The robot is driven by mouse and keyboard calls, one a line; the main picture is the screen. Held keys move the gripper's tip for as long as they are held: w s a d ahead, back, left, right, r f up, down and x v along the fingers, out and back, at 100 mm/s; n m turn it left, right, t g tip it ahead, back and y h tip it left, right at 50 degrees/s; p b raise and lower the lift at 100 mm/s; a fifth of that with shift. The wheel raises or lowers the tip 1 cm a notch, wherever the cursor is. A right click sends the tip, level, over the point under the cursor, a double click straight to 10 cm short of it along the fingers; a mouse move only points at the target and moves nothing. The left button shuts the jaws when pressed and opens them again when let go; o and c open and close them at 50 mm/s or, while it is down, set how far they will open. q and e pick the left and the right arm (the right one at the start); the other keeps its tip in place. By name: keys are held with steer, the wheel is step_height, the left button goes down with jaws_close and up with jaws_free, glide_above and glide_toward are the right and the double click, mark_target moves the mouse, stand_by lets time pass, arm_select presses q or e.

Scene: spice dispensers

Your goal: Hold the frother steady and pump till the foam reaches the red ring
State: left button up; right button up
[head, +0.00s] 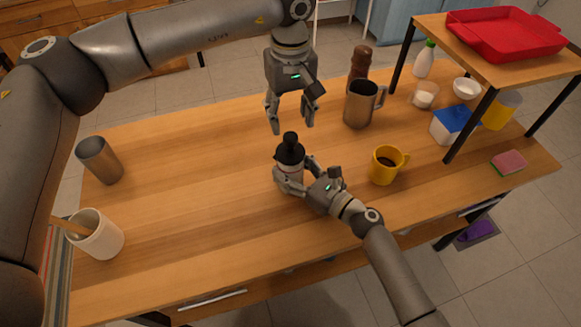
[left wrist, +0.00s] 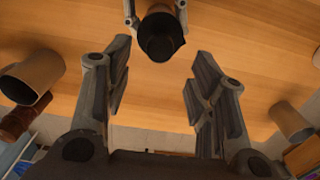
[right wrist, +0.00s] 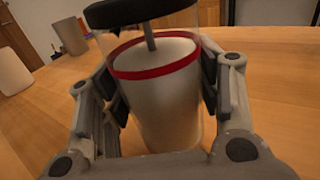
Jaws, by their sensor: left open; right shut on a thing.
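The frother (head: 288,172) stands upright on the table, a clear jar with a black lid and a black knob (head: 290,138) on top. In the right wrist view the frother (right wrist: 165,110) shows a red ring (right wrist: 150,62), a grey rod below the lid and pale foam whose top looks about level with the ring. My right gripper (head: 283,182) is shut around the jar, one finger on each side. My left gripper (head: 291,128) is open and empty above and just behind the knob, fingers pointing down. The left wrist view shows the black top (left wrist: 160,42) beyond the fingertips.
A yellow mug (head: 385,165) stands right of the frother, close to my right wrist. A metal pitcher (head: 360,104) and a brown mill (head: 360,63) stand behind. A metal cup (head: 99,160) and a white crock (head: 97,236) are at left.

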arm_select(q)
step_height(320, 180, up, 12)
stand_by(0.6)
arm_select(e)
steer(key=o, duration=1.3)
steer(key=shift+d, duration=0.1)
steer(key=v, duration=1.2)
